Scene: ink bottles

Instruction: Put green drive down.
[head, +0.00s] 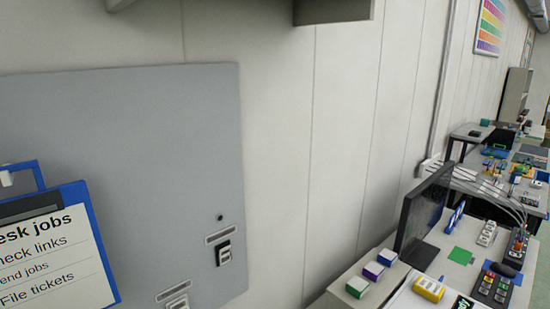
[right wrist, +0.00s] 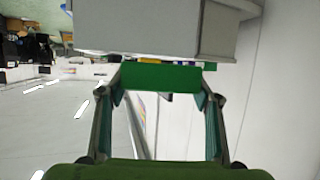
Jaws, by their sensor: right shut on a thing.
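In the right wrist view, my right gripper (right wrist: 160,88) is shut on a green block-like thing, which I take to be the green drive (right wrist: 160,76). The drive spans the gap between both fingertips, and its long face is turned to the camera. It appears held in the air, with a grey boxy surface beyond it. Neither of my grippers shows in the head view, so the drive's place over the desk cannot be told from there.
In the head view a desk stands at lower right with a dark monitor (head: 424,215), small green, purple and blue-topped boxes (head: 373,270), a yellow box (head: 429,288) and a flat green square (head: 460,256). A clipboard (head: 50,252) hangs left before a grey wall panel (head: 150,150).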

